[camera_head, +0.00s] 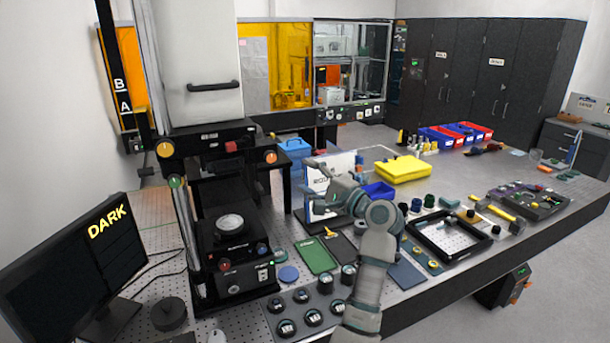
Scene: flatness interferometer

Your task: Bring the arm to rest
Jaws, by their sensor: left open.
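My left arm (368,265) comes up from the bottom edge, right of centre, and bends at a round joint. My left gripper (322,184) points left over the bench, in front of a white upright sign (345,165), which it partly hides. Its jaws are open and I see nothing between them. It is to the right of the interferometer stand (235,250), apart from it. My right gripper is not in view.
A monitor reading DARK (75,265) stands at left. A panel of round black parts (300,320) lies below the gripper, beside a green plate (316,256). A yellow case (403,169), blue bin (378,190) and black-framed tray (450,237) lie to the right.

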